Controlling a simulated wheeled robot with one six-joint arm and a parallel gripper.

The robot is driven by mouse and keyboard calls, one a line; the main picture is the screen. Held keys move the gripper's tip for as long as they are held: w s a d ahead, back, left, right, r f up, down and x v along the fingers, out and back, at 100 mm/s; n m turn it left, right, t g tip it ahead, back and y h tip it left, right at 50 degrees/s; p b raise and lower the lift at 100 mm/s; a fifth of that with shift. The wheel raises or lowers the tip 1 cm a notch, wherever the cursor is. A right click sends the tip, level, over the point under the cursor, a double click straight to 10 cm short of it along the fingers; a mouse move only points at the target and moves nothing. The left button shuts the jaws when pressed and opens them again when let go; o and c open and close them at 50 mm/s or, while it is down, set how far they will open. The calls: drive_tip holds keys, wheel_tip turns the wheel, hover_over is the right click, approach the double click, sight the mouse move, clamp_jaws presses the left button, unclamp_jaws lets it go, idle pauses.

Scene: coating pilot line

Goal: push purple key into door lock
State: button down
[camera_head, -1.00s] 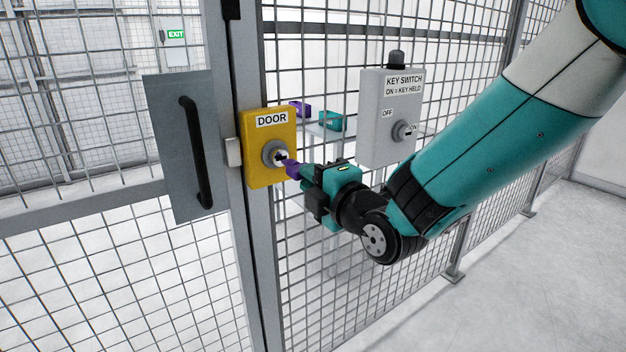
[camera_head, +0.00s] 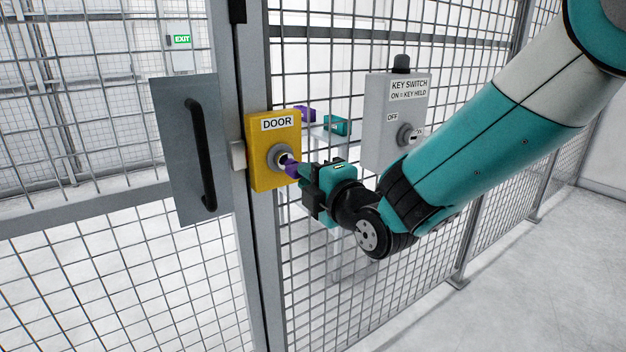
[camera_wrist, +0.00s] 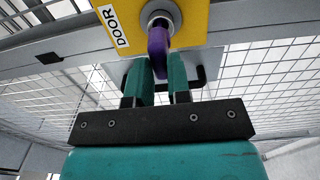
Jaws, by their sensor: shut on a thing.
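The yellow lock box labelled DOOR (camera_head: 262,178) is on the post beside the gate, with a round grey lock (camera_head: 276,158) on its face. The purple key (camera_head: 291,168) is at the lock, its head between my gripper's fingers. My gripper (camera_head: 300,173) is shut on the key, just right of the lock. In the wrist view the purple key (camera_wrist: 157,42) meets the lock (camera_wrist: 160,16), and the two teal fingers (camera_wrist: 161,78) hold it. The key's tip is hidden, so how deep it sits I cannot tell.
A grey key switch box (camera_head: 390,135) hangs on the mesh fence to the right, behind my forearm. The gate plate with a black handle (camera_head: 200,150) is left of the lock. Behind the mesh, a purple block (camera_head: 304,114) and a teal block (camera_head: 336,125) stand on a table.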

drive_tip(key=shift+w+a, duration=0.35)
drive_tip(key=shift+w, duration=0.15)
drive_tip(key=c, duration=1)
unclamp_jaws()
drive_tip(key=shift+s+d, duration=0.1)
drive_tip(key=b+v, duration=1.2)
drive_tip(key=v, duration=0.5)
